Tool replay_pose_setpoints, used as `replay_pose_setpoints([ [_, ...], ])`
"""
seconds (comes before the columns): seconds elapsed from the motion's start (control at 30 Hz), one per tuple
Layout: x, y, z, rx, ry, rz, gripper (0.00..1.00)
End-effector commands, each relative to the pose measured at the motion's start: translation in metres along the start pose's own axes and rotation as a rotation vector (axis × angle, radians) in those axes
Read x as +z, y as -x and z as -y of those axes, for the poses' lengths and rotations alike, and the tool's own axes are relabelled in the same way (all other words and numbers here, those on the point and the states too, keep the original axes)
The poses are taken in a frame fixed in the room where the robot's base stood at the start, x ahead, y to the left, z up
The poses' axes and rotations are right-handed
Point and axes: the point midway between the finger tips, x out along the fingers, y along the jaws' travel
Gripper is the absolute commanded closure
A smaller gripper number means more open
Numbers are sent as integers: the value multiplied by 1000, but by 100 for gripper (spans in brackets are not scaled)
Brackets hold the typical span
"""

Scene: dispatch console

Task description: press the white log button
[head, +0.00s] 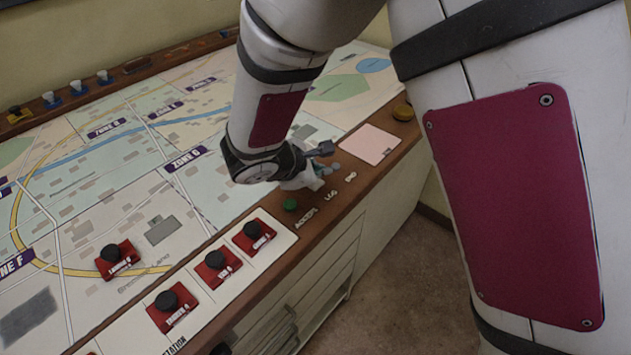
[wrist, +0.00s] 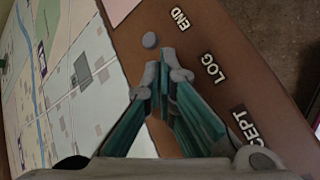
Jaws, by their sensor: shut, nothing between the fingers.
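The LOG label (wrist: 213,68) shows on the brown wooden edge in the wrist view, right of my fingertips. It also shows in the head view (head: 330,194). I cannot make out the white log button; my fingers appear to hide the spot beside its label. My gripper (wrist: 164,62) is shut and empty, with its tips low over the wooden edge. In the head view my gripper (head: 318,182) is near the LOG label. Whether it touches anything, I cannot tell.
A grey button (wrist: 150,40) sits just beyond my fingertips, near the END label (wrist: 180,18). A green button (head: 290,204) is near the ACCEPT label (head: 306,218). A pink card (head: 368,144) and yellow button (head: 403,112) lie farther along. Red blocks with black knobs (head: 217,266) stand on the map.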

Motion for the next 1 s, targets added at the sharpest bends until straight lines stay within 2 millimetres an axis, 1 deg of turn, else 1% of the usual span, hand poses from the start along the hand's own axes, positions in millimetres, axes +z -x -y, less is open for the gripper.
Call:
replay_pose_setpoints([
  [0.43, -4, -6, 4, 0, 0, 0, 100],
  [1.0, -5, -7, 5, 0, 0, 0, 100],
])
